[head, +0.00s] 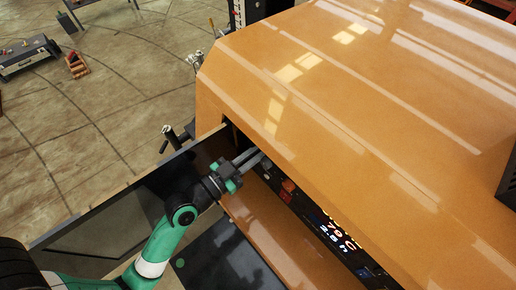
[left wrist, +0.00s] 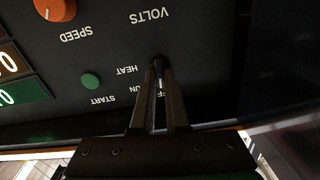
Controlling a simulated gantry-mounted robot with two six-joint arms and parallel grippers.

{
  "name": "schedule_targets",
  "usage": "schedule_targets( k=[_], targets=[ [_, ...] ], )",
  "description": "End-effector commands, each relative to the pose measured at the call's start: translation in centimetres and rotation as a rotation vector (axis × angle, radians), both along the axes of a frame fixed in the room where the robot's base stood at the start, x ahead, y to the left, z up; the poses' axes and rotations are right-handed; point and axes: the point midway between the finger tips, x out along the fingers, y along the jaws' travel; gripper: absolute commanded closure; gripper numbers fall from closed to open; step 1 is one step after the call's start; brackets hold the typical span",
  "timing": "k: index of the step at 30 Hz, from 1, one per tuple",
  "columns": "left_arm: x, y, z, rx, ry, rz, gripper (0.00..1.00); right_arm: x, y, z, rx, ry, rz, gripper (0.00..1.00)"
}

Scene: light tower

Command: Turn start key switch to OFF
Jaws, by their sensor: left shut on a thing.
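The start key switch (left wrist: 157,64) is a small dark knob on the black control panel (left wrist: 115,45), in the left wrist view. Its labels appear upside down: START, HEAT, one ending in UN and one ending in FF, partly covered by my fingers. My left gripper (left wrist: 157,72) has its fingertips closed on the switch. A pale mark shows between the fingers beside FF; I cannot tell which position the switch points to. In the head view my left gripper (head: 256,158) reaches under the orange hood to the panel, and the switch is hidden there. My right gripper is not in view.
The orange hood (head: 340,80) overhangs the panel. A dark open door (head: 110,195) stands left of my left arm. An orange SPEED knob (left wrist: 55,9) and a green round button (left wrist: 90,81) sit near the switch. A lit display (head: 338,238) lies farther right.

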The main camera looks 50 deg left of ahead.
Motion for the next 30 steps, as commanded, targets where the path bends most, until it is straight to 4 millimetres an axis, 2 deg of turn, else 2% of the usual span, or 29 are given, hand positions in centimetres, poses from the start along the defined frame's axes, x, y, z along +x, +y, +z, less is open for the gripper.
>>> schedule_targets(
  k=[9, 23, 24, 28, 30],
  targets=[
    [0.00, 0.05, -0.07, -0.109, -0.001, 0.000, 1.00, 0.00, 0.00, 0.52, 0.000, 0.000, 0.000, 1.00],
    [0.00, 0.05, -0.12, -0.124, -0.002, 0.000, 1.00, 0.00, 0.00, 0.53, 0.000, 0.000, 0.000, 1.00],
    [0.00, 0.05, -0.12, -0.124, -0.002, 0.000, 0.82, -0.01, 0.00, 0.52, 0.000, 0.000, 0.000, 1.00],
    [0.00, 0.05, -0.09, -0.123, -0.002, 0.000, 0.59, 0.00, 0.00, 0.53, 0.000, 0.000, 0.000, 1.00],
    [0.00, 0.05, -0.07, -0.123, -0.003, 0.000, 0.57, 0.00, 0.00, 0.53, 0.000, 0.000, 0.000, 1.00]
  ],
)
